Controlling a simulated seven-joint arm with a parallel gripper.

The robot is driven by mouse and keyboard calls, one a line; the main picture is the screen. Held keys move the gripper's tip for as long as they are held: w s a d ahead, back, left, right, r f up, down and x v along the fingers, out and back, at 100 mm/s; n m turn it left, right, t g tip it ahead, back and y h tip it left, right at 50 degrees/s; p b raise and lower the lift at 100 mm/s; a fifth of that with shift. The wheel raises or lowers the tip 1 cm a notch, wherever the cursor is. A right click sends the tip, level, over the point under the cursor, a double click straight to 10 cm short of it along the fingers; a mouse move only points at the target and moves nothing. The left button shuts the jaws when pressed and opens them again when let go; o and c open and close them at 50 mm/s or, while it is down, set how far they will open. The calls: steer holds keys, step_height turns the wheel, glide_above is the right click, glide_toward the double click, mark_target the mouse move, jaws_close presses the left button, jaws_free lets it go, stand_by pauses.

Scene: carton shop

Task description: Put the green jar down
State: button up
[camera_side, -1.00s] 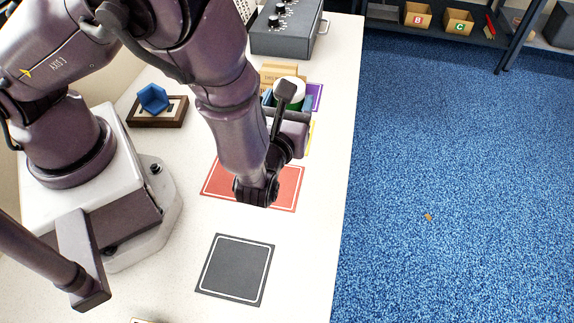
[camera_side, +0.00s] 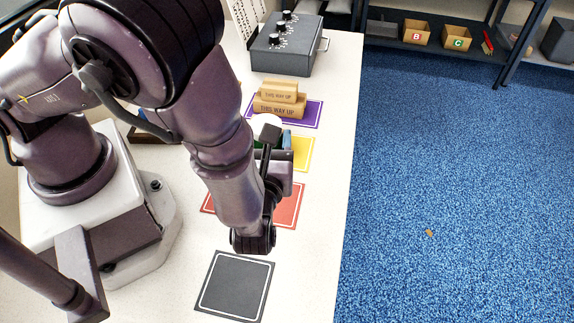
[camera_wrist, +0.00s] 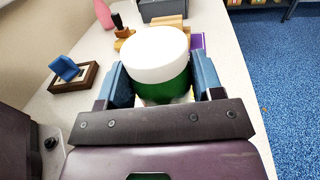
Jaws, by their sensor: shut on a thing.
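The green jar with a white lid (camera_wrist: 160,55) is upright between the blue fingers of my gripper (camera_wrist: 163,82) in the wrist view. My gripper is shut on its sides. In the side view, my gripper (camera_side: 273,142) and arm cover most of the jar, and only part of the white lid (camera_side: 266,120) and a little green show. The jar appears near the yellow mat (camera_side: 303,153). Its base is hidden, so I cannot tell whether it touches the table.
A purple mat (camera_side: 313,116) bears stacked tan cartons (camera_side: 279,105). A red mat (camera_side: 289,212) and a black mat (camera_side: 236,286) lie nearer the front, the black one bare. A grey box with knobs (camera_side: 285,55) stands at the back. The table's right edge is close.

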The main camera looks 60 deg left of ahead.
steer(key=shift+w+d+f, duration=0.15)
steer(key=shift+w+f, duration=0.45)
steer(key=shift+f, duration=0.65)
steer(key=shift+w+d+f, duration=0.2)
steer(key=shift+w+f, duration=0.35)
steer(key=shift+f, duration=0.65)
steer(key=shift+w+d+f, duration=0.15)
steer(key=shift+w+f, duration=0.45)
steer(key=shift+f, duration=0.65)
steer(key=shift+f, duration=0.15)
steer(key=o, duration=1)
